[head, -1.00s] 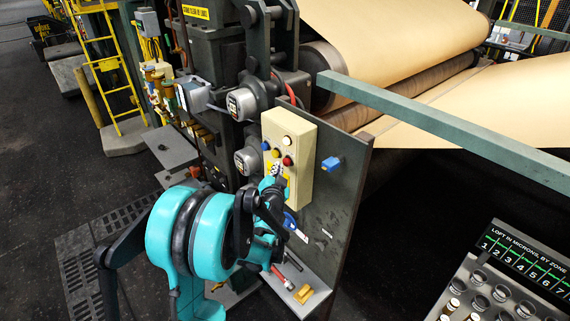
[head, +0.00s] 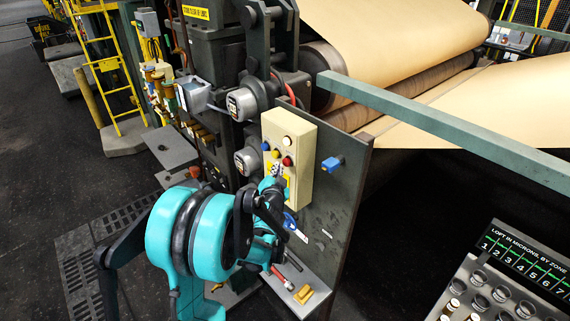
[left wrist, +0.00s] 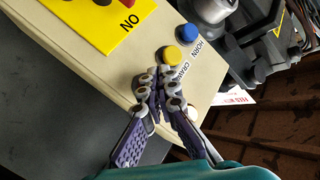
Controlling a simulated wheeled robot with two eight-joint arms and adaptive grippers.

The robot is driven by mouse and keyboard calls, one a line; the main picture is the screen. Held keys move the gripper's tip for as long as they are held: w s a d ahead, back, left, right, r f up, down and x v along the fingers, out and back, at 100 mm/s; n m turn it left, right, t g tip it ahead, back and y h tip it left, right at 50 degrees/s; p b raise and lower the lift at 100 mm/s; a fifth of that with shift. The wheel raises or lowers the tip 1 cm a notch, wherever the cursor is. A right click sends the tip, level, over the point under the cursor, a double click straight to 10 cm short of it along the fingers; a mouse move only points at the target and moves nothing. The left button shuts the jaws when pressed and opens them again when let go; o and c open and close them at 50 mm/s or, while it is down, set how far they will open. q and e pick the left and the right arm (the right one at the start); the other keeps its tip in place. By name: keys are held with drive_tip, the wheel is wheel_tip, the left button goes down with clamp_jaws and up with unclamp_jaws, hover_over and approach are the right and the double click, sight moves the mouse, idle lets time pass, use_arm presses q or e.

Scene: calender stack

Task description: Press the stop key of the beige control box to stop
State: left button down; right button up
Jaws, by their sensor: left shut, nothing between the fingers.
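The beige control box (head: 304,160) is mounted on a dark upright panel in the head view. It carries a white button (head: 287,142), a blue button (head: 266,146), a yellow button (head: 276,153) and a red button (head: 287,161). My left gripper (head: 277,171) is shut and empty, with its tips just below these buttons. In the left wrist view the closed fingertips (left wrist: 166,74) are close to the yellow button (left wrist: 173,54) and the word CRAWL. The blue button (left wrist: 187,33) is beyond it.
A yellow plate (left wrist: 88,22) marked ON is on the box face. A blue item (head: 331,164) sits on the panel right of the box. A small shelf (head: 316,284) below holds tools. A green rail (head: 440,123) crosses the right side before the paper rolls.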

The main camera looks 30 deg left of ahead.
use_arm(q)
drive_tip(key=shift+w, duration=0.15)
drive_tip(key=shift+w+d, duration=0.15)
drive_tip(key=shift+w, duration=0.1)
drive_tip(key=shift+w+d+b, duration=0.2)
drive_tip(key=shift+w+b, duration=0.1)
drive_tip(key=shift+w, duration=0.2)
idle(1.0)
drive_tip(key=shift+s, duration=0.1)
drive_tip(key=shift+s+a, duration=0.35)
drive_tip(key=shift+s, duration=0.45)
drive_tip(key=s, duration=0.1)
drive_tip(key=s+a, duration=0.1)
drive_tip(key=s, duration=0.1)
drive_tip(key=s+a+b, duration=0.1)
drive_tip(key=shift+s, duration=0.35)
